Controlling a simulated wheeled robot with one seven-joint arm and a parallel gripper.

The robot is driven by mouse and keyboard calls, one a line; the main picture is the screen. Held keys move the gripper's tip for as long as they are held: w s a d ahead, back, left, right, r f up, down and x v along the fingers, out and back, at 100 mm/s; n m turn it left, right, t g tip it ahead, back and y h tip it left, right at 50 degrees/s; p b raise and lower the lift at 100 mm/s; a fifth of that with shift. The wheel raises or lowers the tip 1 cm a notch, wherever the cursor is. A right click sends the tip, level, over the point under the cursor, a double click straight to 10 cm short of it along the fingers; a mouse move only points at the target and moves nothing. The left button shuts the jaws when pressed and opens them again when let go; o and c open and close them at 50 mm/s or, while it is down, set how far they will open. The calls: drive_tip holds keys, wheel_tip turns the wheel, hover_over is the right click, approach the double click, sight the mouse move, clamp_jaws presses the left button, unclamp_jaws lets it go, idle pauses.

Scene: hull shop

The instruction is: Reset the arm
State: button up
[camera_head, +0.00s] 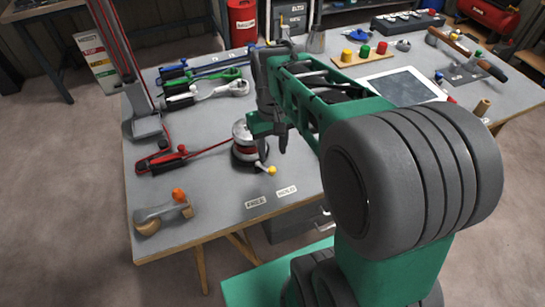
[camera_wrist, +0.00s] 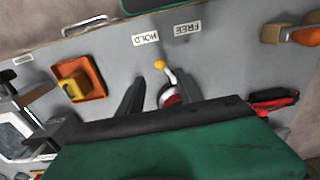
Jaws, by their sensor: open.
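A round device (camera_head: 241,135) with black, red and silver bands stands on the workbench. Its short lever ends in a yellow knob (camera_head: 271,170); the knob also shows in the wrist view (camera_wrist: 160,65). The lever points to the HOLD label (camera_head: 286,191) side rather than the FREE label (camera_head: 256,203). My gripper (camera_head: 273,147) is open, fingers down, near the device. In the wrist view my gripper (camera_wrist: 164,86) has its fingers on either side of the lever, which looks ungripped. I cannot tell whether a finger touches it. My gripper hides part of the device there.
The workbench (camera_head: 220,205) is clear around the labels. A wooden plane with an orange knob (camera_head: 179,195) lies at its front left. A red-handled clamp (camera_head: 162,158) and several other clamps (camera_head: 215,90) lie left and behind. A peg board (camera_head: 360,57) stands at the back.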

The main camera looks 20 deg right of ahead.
drive_tip(key=shift+r, duration=0.1)
idle(0.3)
drive_tip(key=s+a+f+t, duration=0.2)
drive_tip(key=s+a, duration=0.1)
drive_tip(key=s, duration=0.5)
drive_tip(key=shift+t, duration=0.7)
drive_tip(key=r, duration=0.1)
drive_tip(key=a+r, duration=0.1)
drive_tip(key=r, duration=0.2)
drive_tip(key=shift+w+a, duration=0.2)
drive_tip(key=shift+w, duration=0.2)
